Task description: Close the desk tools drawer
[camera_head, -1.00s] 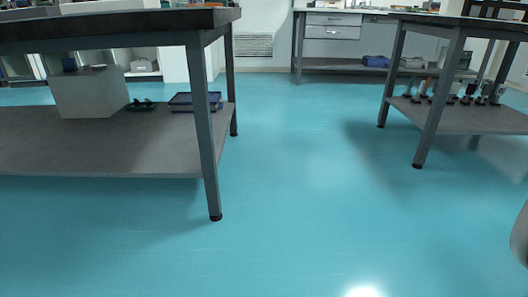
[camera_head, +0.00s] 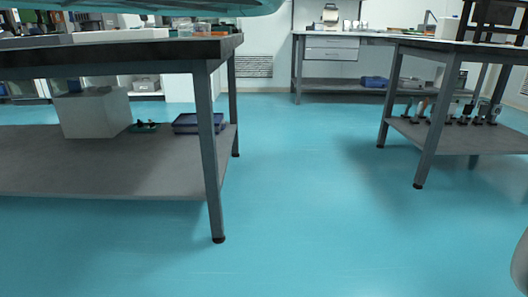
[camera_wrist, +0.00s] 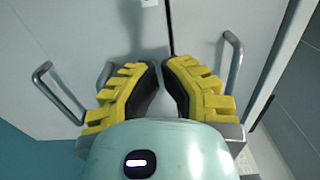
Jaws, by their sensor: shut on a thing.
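My gripper (camera_wrist: 161,72) shows in the wrist view with its two yellow, dark-padded fingers drawn close together. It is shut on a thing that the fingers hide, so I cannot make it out. The fingers point at pale grey panels (camera_wrist: 100,28) with a dark seam between them. One grey bar handle (camera_wrist: 57,95) is left of the fingers, and another (camera_wrist: 237,62) is right of them. I cannot tell which panel is the desk tools drawer or how far any drawer stands open. In the head view my gripper is out of sight.
A dark-topped table (camera_head: 209,130) with a lower shelf stands at left. Another table (camera_head: 425,125) stands at right, with small instruments on its shelf. A bench with two grey drawers (camera_head: 332,48) is at the back. Blue floor (camera_head: 300,190) lies open between them.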

